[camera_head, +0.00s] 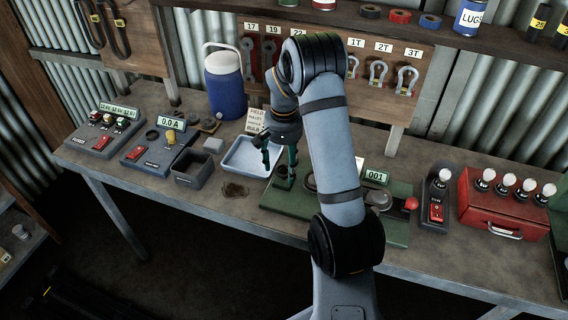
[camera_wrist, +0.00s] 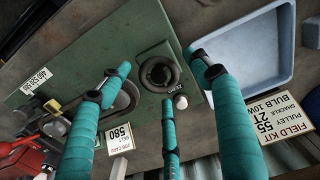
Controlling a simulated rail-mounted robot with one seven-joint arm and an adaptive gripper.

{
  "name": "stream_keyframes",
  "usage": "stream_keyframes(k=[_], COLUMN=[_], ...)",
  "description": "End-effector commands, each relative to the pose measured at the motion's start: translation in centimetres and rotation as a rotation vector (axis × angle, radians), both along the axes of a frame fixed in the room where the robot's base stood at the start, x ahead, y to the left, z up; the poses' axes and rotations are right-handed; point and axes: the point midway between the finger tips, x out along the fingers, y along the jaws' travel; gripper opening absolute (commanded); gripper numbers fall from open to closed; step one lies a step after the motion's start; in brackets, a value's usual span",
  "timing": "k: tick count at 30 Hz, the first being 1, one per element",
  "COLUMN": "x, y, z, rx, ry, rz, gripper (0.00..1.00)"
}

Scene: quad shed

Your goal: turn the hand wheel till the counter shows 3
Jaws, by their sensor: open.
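The green base plate (camera_head: 296,205) lies on the bench, and its counter (camera_head: 376,176) shows 001. In the wrist view, a dark ring (camera_wrist: 158,73), which looks like the hand wheel, sits on the green plate (camera_wrist: 60,58) with a pale knob (camera_wrist: 181,102) beside its rim. A grey disc (camera_wrist: 128,97) is further left, partly behind a finger. My gripper (camera_head: 280,165) points down at the plate's left end. Its three teal fingers (camera_wrist: 160,76) are spread around the ring in the wrist view, with nothing between them. I cannot tell whether any fingertip touches it.
A pale blue tray (camera_head: 231,169) stands close left of my gripper, with a field kit card (camera_head: 257,121) behind it. A red knob (camera_head: 411,203) stands at the plate's right end. A switch box (camera_head: 436,213) and red case (camera_head: 500,212) are further right.

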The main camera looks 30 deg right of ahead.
Motion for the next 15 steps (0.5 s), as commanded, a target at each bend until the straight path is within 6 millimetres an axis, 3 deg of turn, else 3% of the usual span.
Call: stream_keyframes(k=[8, 15], x=[-0.03, -0.03], y=[-0.02, -0.02], z=[-0.12, -0.10], rx=[-0.001, -0.001], ry=[-0.001, -0.001], rz=[0.000, 0.000], gripper=[0.63, 0.49])
